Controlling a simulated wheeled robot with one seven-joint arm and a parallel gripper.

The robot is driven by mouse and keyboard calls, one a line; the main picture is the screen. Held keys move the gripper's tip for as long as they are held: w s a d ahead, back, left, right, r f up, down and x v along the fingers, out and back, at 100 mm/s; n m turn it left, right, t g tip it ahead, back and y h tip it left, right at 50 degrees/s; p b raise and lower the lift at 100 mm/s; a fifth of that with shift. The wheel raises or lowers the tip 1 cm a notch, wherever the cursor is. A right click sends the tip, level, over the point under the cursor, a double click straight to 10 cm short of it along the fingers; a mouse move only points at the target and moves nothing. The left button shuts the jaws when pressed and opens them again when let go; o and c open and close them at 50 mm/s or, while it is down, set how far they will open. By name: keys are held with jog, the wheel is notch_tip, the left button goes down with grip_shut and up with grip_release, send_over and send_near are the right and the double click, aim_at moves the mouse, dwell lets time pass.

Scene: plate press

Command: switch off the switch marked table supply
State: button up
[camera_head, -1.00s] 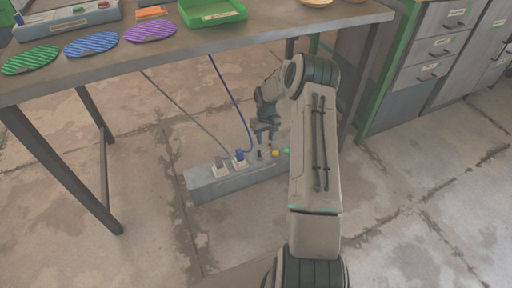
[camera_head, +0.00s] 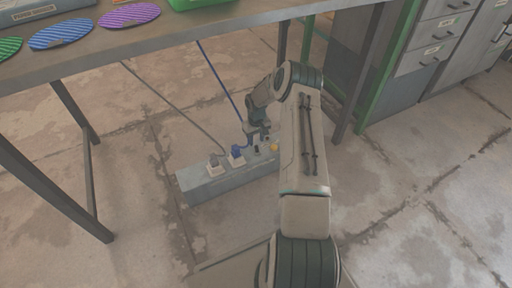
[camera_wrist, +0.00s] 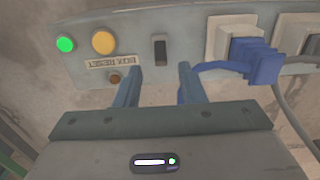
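A grey supply box (camera_head: 205,187) lies on the floor under the table. In the wrist view its face (camera_wrist: 195,32) shows a dark rocker switch (camera_wrist: 160,52) between an amber lamp (camera_wrist: 103,41) and a blue plug (camera_wrist: 262,62). I see no table supply marking; the only legible label (camera_wrist: 111,62) appears upside down and seems to read "BOX RESET". A small brown button (camera_wrist: 115,79) is beside it. My gripper (camera_wrist: 158,72) is open and empty, its fingertips either side of and just short of the switch in the picture. Contact cannot be told. In the head view my gripper (camera_head: 257,132) is over the box.
A grey plug (camera_head: 214,161) sits left of the blue plug in the head view, with cords running up. A green lamp (camera_wrist: 65,44) is lit. The table (camera_head: 150,40) overhangs behind, with legs (camera_head: 75,110) at the left. Drawer cabinets (camera_head: 425,55) stand right. Floor in front is clear.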

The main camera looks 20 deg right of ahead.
aim_at(257, 149)
jog(key=shift+f+b, duration=0.5)
jog(key=shift+f, duration=1.35)
grip_shut()
